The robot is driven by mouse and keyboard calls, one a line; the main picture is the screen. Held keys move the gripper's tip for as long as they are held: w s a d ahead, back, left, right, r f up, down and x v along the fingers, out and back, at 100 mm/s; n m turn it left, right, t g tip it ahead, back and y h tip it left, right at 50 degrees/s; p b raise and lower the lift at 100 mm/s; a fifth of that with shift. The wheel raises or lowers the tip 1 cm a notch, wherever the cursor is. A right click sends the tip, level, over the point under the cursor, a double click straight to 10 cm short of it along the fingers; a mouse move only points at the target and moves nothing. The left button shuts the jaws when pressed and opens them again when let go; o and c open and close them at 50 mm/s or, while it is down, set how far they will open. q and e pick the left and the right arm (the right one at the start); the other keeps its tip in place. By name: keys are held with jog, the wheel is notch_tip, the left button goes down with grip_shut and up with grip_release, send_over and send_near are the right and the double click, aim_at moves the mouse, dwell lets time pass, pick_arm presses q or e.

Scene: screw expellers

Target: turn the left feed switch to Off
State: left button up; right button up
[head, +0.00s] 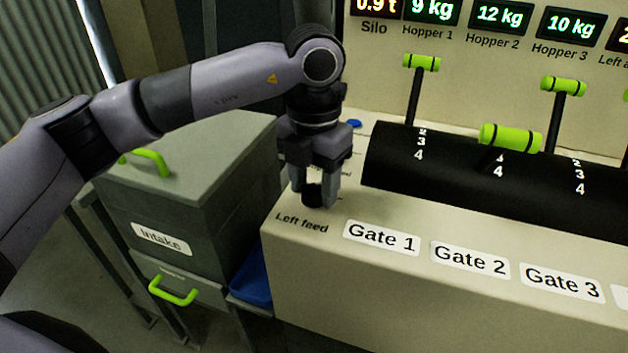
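The left feed switch (313,195) is a small black knob on the cream panel's left end, just above the printed words "Left feed". My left gripper (314,192) points straight down over it, with one finger on each side of the knob. The fingers stand apart by about the knob's width and appear shut on it. The gripper hides the upper part of the knob and most of the position markings around it, so I cannot read its setting. My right gripper is not in view.
Gate levers with green handles (510,138) rise from a black drum (380,160) right of my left gripper. Lit hopper displays (432,11) are on the back panel. A grey intake box (200,190) with green handles and a blue bin (252,281) stand at left.

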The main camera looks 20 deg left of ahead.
pick_arm(q)
jog(key=c, duration=0.6)
jog(key=shift+n, duration=0.3)
jog(key=n+b, duration=0.1)
jog(key=n, duration=0.2)
jog(key=shift+n, duration=0.3)
jog(key=n, duration=0.2)
jog(key=shift+n+b, duration=0.3)
jog(key=shift+n, duration=0.1)
jog(key=shift+r+n+b, duration=0.1)
jog(key=shift+n+b, duration=0.2)
jog(key=shift+n, duration=2.2)
jog(key=o, duration=1.1)
